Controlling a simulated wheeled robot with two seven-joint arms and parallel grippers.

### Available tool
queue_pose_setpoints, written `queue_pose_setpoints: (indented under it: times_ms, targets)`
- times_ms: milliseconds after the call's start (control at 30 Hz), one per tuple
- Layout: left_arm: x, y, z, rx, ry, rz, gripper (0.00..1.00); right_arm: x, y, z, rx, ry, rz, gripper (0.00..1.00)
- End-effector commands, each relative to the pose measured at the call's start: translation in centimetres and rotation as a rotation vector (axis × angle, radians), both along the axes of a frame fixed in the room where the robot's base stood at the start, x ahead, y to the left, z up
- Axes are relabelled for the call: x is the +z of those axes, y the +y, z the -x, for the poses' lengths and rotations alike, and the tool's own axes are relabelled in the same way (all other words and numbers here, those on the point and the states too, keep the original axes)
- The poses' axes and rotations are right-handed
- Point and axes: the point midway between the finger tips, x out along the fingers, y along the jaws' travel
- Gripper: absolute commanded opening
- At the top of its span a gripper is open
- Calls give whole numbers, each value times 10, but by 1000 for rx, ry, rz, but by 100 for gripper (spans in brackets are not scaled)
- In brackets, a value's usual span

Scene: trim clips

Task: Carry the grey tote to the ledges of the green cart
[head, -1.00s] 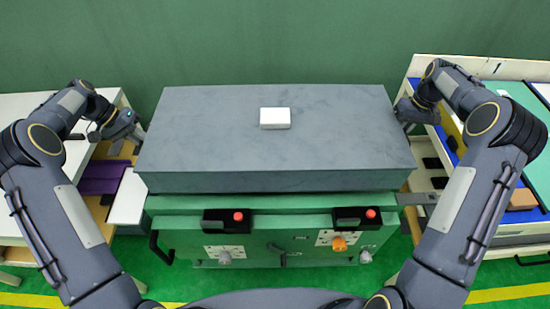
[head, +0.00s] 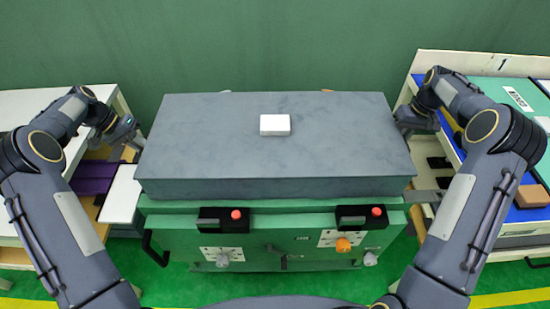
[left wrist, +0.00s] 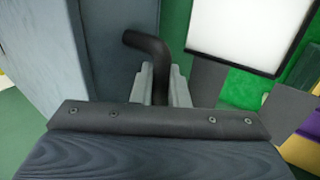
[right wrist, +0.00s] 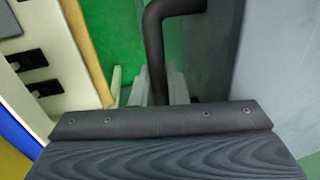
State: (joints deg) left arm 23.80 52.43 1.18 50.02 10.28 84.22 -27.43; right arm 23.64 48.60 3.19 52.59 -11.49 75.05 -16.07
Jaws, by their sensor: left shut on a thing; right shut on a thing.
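The grey tote (head: 275,150) is a wide, flat-topped box in the middle of the head view. It looks level and covers the back of the green cart (head: 290,255). My left gripper (head: 138,138) is shut on a dark bent handle (left wrist: 152,45) at the tote's left side. My right gripper (head: 398,120) is shut on the matching handle (right wrist: 155,40) at its right side. The tote hides most of the cart's top and ledges, so I cannot tell whether it touches them.
A small white block (head: 275,125) lies on the tote. The cart's front carries two black boxes with red buttons (head: 236,214) and several knobs. A white table (head: 25,105) stands left with a white panel (head: 121,195); a bench with a green board (head: 500,92) stands right. A green wall is behind.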

Motion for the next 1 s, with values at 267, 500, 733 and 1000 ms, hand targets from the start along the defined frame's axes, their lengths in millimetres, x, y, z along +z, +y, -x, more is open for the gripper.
queue_pose_setpoints:
  times_ms: [267, 500, 733, 1000]
  targets:
    - [0, 1, 0, 1, 0, -2, 36, 0, -1, 0, -2, 1, 3, 36]
    - [2, 2, 0, 1, -1, -1, 36, 0, -1, 0, -1, 0, 1, 36]
    - [31, 21, -2, 3, -5, -3, 36, 0, 0, 0, 0, 0, 0, 36]
    - [79, 54, -3, 4, -4, -4, 36, 0, 0, 0, 0, 0, 0, 36]
